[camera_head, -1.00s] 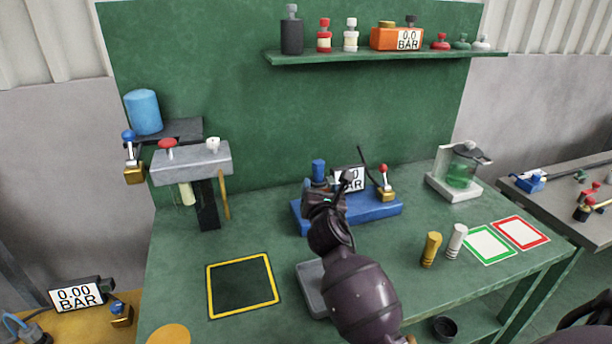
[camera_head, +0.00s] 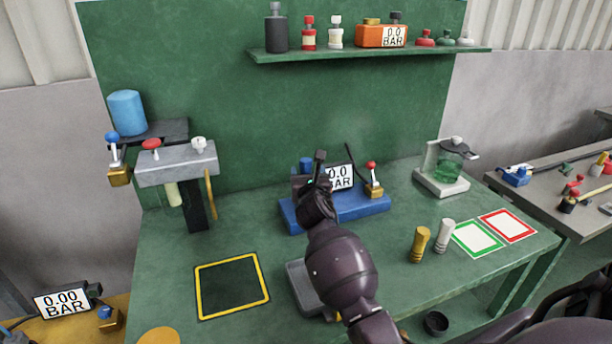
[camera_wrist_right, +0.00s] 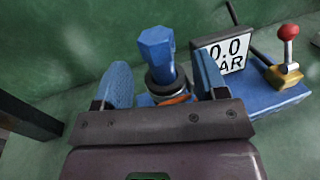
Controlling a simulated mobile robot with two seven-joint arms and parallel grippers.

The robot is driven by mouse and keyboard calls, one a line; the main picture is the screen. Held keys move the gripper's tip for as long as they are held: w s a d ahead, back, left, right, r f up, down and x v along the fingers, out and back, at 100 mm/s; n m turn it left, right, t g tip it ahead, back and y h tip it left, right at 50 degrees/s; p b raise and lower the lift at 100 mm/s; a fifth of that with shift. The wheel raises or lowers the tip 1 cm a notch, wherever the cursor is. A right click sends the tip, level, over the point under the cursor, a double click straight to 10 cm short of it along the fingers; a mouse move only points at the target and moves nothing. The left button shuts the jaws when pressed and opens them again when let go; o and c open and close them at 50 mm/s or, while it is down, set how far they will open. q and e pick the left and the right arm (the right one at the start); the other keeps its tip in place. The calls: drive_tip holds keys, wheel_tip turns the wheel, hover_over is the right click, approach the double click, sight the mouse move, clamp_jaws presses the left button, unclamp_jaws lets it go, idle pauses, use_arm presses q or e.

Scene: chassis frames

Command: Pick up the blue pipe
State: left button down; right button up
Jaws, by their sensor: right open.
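The blue pipe (camera_wrist_right: 157,48) stands upright with a hexagonal top in a dark collar on a blue base. In the head view its blue top (camera_head: 306,163) shows just behind my right gripper (camera_head: 319,172), at the left end of the blue base (camera_head: 365,207). In the right wrist view my right gripper (camera_wrist_right: 163,78) is open, with one blue-padded finger to the left of the pipe and one to the right. The pipe shows between the fingers, and I see no clear contact. Its lower part is partly hidden by the gripper. My left gripper is not in view.
A 0.0 BAR gauge (camera_head: 339,177) and a red-knobbed brass valve (camera_head: 373,180) stand on the same base, right of the pipe. A grey tray (camera_head: 300,285) lies in front, partly under my arm. The yellow-framed square (camera_head: 199,293) at left is empty.

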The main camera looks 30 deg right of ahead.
sight(306, 170)
drive_tip(key=shift+x, duration=2.15)
drive_tip(key=shift+f, duration=0.15)
drive_tip(key=shift+c, duration=0.2)
drive_tip(key=c, duration=1.1)
